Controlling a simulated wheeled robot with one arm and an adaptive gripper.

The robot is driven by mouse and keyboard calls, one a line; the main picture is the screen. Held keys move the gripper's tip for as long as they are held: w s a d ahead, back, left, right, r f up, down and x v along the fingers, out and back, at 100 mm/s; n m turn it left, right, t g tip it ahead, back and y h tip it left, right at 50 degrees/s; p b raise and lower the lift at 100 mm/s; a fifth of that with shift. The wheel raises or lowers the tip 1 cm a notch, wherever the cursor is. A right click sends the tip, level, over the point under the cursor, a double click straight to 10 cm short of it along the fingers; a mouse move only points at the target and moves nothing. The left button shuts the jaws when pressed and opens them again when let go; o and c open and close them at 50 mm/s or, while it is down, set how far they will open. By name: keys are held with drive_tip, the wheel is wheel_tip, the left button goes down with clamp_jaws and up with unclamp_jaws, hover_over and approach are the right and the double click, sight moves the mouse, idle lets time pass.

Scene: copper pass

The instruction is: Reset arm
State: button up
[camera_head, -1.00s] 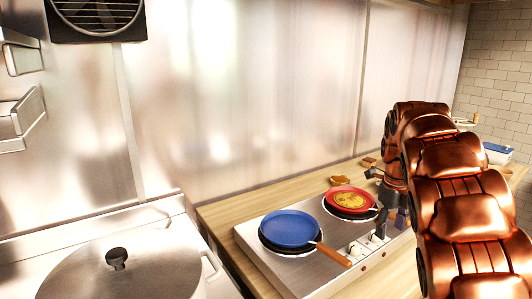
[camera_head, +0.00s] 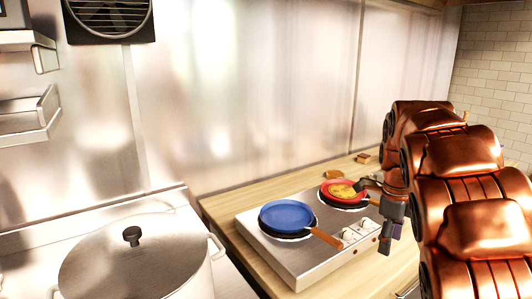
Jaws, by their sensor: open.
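My copper arm reaches in from the right side of the head view. My gripper (camera_head: 372,192) is at the right end of the hob, close to the red pan (camera_head: 328,196) and a little to its right. It is open, with nothing seen between its fingers; whether it touches the pan I cannot tell. The red pan sits on the far burner with a yellow, round food (camera_head: 341,190) in it. The arm hides what lies behind it at the right.
A blue pan (camera_head: 287,215) with a wooden handle sits on the near burner of the hob (camera_head: 290,262). Small brown pieces (camera_head: 334,174) lie on the wooden counter behind. A large lidded pot (camera_head: 120,262) stands at the left front. A metal wall rises behind.

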drive_tip(key=s+a+f+n, duration=0.3)
drive_tip(key=s+n, duration=0.6)
drive_tip(key=s, duration=0.2)
drive_tip(key=s+a+f+n+g, duration=0.1)
drive_tip(key=s+a+f+n, duration=0.2)
drive_tip(key=s+n, duration=0.6)
drive_tip(key=s+a+f+n, duration=0.3)
drive_tip(key=s+a+n, duration=0.2)
drive_tip(key=s+n, duration=0.4)
drive_tip(key=s, duration=0.4)
drive_tip(key=shift+s+f+g+y, duration=0.3)
drive_tip(key=shift+s+g+y, duration=0.05)
drive_tip(key=shift+g+y, duration=0.05)
